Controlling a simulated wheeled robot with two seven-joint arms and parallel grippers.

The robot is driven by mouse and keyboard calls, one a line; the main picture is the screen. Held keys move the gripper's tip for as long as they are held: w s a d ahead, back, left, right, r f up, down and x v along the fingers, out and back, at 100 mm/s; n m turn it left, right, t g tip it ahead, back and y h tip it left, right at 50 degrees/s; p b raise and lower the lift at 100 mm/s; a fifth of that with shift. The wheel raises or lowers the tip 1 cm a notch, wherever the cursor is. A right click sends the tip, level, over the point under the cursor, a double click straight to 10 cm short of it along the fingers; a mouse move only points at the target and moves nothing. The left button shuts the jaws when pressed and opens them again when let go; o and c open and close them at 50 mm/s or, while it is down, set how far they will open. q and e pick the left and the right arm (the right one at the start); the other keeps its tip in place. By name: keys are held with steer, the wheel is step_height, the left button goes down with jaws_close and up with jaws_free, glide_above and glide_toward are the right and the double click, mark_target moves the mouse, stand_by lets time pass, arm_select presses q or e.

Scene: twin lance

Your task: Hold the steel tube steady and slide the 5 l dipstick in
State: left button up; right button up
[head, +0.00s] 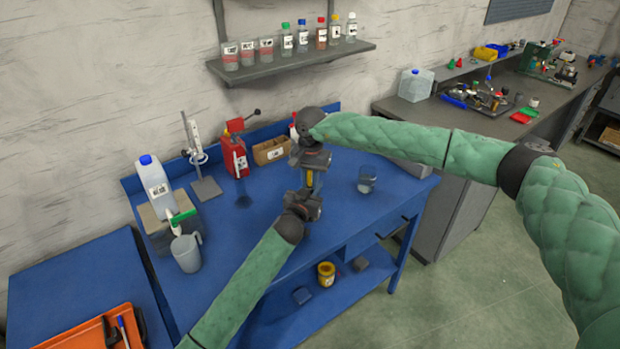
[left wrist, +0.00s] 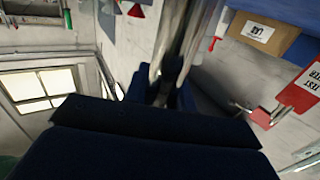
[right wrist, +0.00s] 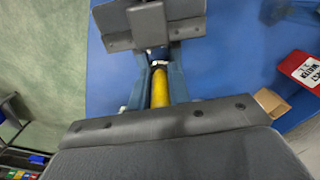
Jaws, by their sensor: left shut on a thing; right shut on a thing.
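My right gripper (head: 311,172) is above my left gripper (head: 303,196) over the blue bench, the two close together. The right one is shut on a yellow, rod-like piece, which I take for the dipstick (right wrist: 159,88); its yellow also shows between the grippers in the head view (head: 310,180). A dark collar with a pale ring sits at its far end, toward the left gripper (right wrist: 150,22). In the left wrist view a shiny metal length, seemingly the steel tube (left wrist: 178,38), stands between the left fingers, which are shut on it. Whether the dipstick is inside the tube is hidden.
On the blue bench (head: 270,212) stand a glass beaker (head: 367,180), a red container (head: 233,156), a cardboard box (head: 271,150), a clamp stand (head: 205,188), a white jug (head: 154,183) and a grey pitcher (head: 186,254). A shelf (head: 292,63) is above. Bare bench lies left of the grippers.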

steer(key=o, duration=0.9)
step_height(320, 180, up, 12)
steer(key=shift+d+f, duration=0.1)
arm_select(q)
steer(key=o, duration=1.1)
